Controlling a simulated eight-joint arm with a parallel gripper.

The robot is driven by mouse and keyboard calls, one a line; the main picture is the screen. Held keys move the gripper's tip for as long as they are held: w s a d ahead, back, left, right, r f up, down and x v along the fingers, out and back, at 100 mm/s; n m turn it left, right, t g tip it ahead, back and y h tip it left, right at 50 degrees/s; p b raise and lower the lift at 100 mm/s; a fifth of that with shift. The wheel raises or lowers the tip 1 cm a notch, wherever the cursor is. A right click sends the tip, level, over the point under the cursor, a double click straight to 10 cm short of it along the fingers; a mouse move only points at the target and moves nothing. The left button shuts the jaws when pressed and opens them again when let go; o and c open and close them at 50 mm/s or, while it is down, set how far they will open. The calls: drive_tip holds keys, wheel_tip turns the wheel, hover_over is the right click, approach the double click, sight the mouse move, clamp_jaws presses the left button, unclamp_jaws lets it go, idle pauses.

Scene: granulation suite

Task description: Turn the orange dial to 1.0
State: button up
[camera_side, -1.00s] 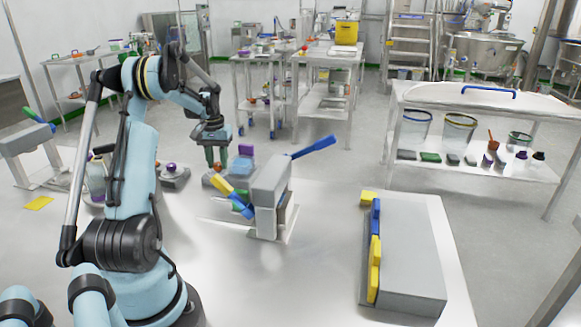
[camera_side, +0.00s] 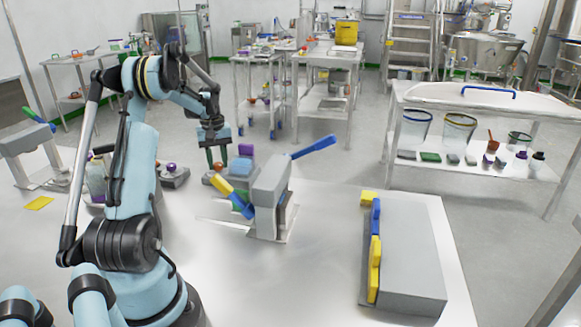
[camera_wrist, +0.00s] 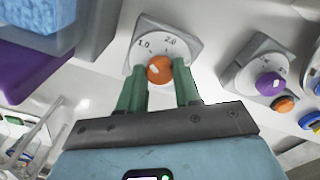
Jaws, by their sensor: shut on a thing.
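The orange dial (camera_wrist: 159,70) is a round knob with a pale mark, on a light dial plate (camera_wrist: 186,42) in the wrist view. The label 1.0 is at its upper left and 2.0 at its upper right. I cannot tell exactly which value the pale mark points to. My gripper (camera_wrist: 159,80) has green fingers on either side of the knob and is shut on it. In the side view my gripper (camera_side: 217,165) points down at the dial, behind the grey lever stand, and the knob is small there.
A second dial with a purple knob (camera_wrist: 270,84) is at the right in the wrist view. Purple and blue blocks are at its upper left. In the side view a grey stand (camera_side: 270,198) with a blue lever is close to my gripper. A grey box (camera_side: 415,255) lies front right.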

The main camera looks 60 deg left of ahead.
sight(218, 164)
drive_tip(key=o, duration=1)
drive_tip(key=shift+o, duration=0.2)
wheel_tip(218, 164, up, 12)
